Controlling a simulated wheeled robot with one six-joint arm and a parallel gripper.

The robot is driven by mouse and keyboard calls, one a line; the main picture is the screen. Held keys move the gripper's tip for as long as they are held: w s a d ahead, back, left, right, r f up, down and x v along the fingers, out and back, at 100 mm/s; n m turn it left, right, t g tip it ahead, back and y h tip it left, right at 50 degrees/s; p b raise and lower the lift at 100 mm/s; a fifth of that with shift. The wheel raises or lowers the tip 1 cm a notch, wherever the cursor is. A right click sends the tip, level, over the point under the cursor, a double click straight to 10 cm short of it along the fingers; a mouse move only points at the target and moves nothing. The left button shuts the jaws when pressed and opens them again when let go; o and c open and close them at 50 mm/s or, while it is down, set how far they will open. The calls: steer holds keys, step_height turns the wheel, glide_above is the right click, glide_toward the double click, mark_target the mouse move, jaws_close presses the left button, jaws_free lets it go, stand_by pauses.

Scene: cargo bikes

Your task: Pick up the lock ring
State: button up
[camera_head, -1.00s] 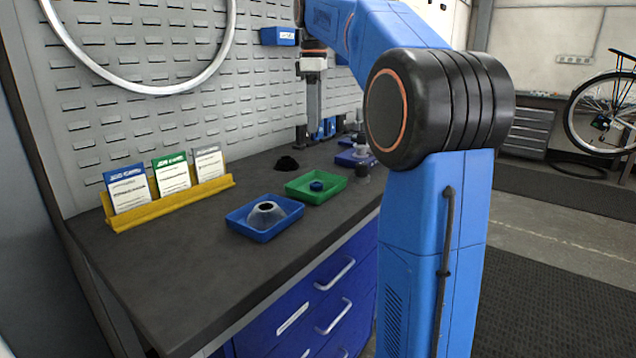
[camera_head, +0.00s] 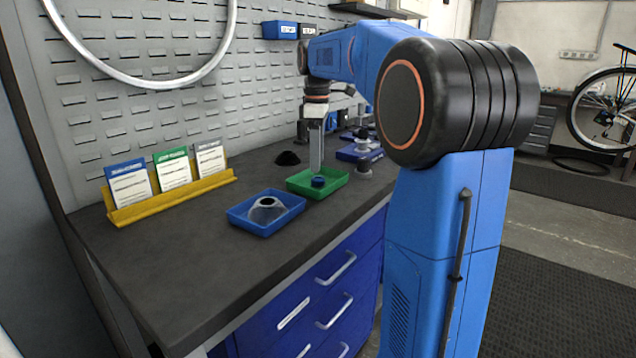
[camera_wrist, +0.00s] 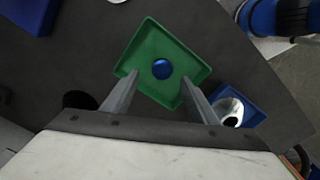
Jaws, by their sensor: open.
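A small round blue part, which looks like the lock ring (camera_head: 318,182), lies in a green tray (camera_head: 298,187) on the workbench. In the wrist view the blue lock ring (camera_wrist: 162,69) sits near the middle of the green tray (camera_wrist: 140,40). My gripper (camera_head: 316,168) points down over the green tray, its fingers just behind the ring in the head view. In the wrist view my gripper (camera_wrist: 160,79) is open and empty. Its fingertips stand apart to either side, a little below the ring in the picture. Their height above the tray is hard to tell.
A blue tray (camera_head: 241,221) with a pale cone-shaped part (camera_head: 267,208) stands next to the green one. A black part (camera_head: 288,158) lies behind. A yellow card holder (camera_head: 172,203) stands at the pegboard. More trays and parts (camera_head: 360,152) sit farther back. The front left bench is clear.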

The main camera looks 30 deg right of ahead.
mark_target(319, 178)
steer(key=f, duration=0.4)
steer(key=shift+s+d, duration=0.1)
steer(key=shift+s, duration=0.25)
steer(key=shift+f, duration=0.55)
steer(key=c, duration=1.1)
